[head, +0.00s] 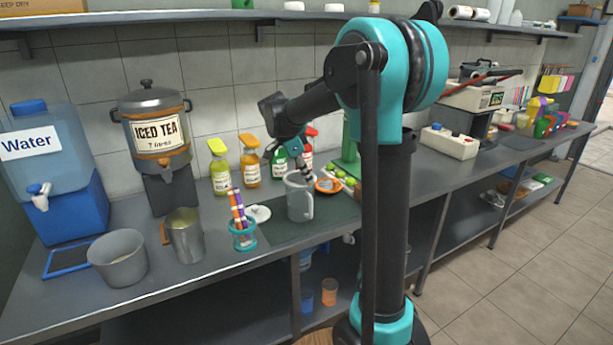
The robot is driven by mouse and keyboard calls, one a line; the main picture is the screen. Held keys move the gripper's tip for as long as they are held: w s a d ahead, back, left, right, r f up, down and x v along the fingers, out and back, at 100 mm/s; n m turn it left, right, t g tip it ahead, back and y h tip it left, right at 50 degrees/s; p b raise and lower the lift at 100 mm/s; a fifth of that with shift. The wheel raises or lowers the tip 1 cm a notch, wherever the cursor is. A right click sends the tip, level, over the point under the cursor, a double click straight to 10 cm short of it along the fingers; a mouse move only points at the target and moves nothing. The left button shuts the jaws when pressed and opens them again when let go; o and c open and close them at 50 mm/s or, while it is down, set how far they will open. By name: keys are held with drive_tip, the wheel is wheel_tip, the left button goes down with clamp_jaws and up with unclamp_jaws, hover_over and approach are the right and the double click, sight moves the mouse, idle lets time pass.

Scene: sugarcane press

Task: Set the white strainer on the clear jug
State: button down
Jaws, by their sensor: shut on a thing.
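The jug (299,198) looks grey and see-through, with a handle on its right, and stands upright on the dark mat on the counter. A white round piece (258,214) lies flat on the counter to its left; it looks like the white strainer, but it is too small to be sure. My gripper (288,158) points down just above the jug's rim. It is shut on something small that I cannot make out. Whether its fingertips touch the rim is unclear.
A teal cup of striped straws (242,235), a metal cup (185,236) and a grey bucket (118,260) stand to the left. Bottles (249,162) stand behind. An orange round piece (328,186) and a tray of green pieces (346,180) lie right of the jug.

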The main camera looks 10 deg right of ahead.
drive_tip(key=shift+f, duration=0.1)
drive_tip(key=c, duration=1.4)
unclamp_jaws()
drive_tip(key=shift+o, duration=0.4)
drive_tip(key=o, duration=0.4)
drive_tip(key=shift+r, duration=3.5)
